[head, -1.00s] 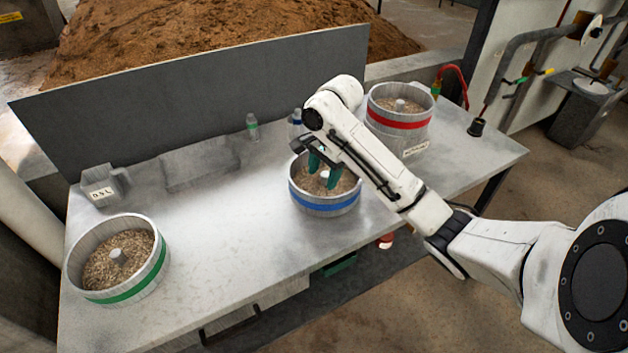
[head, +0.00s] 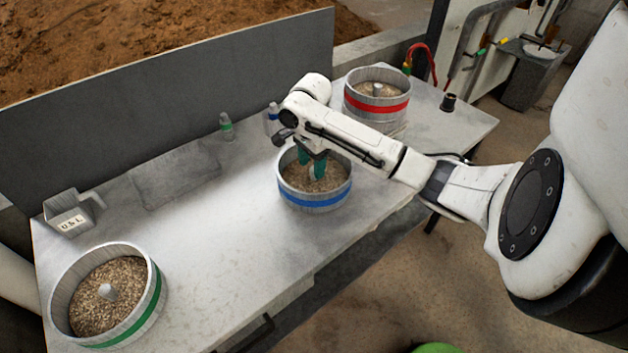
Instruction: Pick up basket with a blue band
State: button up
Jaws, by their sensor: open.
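The basket with a blue band (head: 314,200) stands upright on the table (head: 215,255), right of its middle. It is round and grey, holds grain, and has a knob at its centre. My gripper (head: 311,164) points down inside the basket's rim, with its green fingers apart around or close beside the knob. The fingertips are low, near the grain; whether they touch the knob I cannot tell. My arm hides part of the basket's back rim.
A basket with a green band (head: 150,310) stands at the front left, one with a red band (head: 378,107) at the back right. A metal scoop (head: 72,213), small bottles (head: 226,127) and a black cup (head: 448,102) are also there. A grey panel (head: 170,100) borders the back.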

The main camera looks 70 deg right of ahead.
jog(key=shift+s+d+f, duration=0.1)
jog(key=shift+s+f, duration=0.1)
jog(key=shift+f, duration=1)
jog(key=shift+s+d+f, duration=0.1)
jog(key=shift+s+f, duration=0.05)
jog(key=shift+f, duration=1)
jog(key=shift+a, duration=0.1)
jog(key=c, duration=1.1)
jog(key=shift+r, duration=0.1)
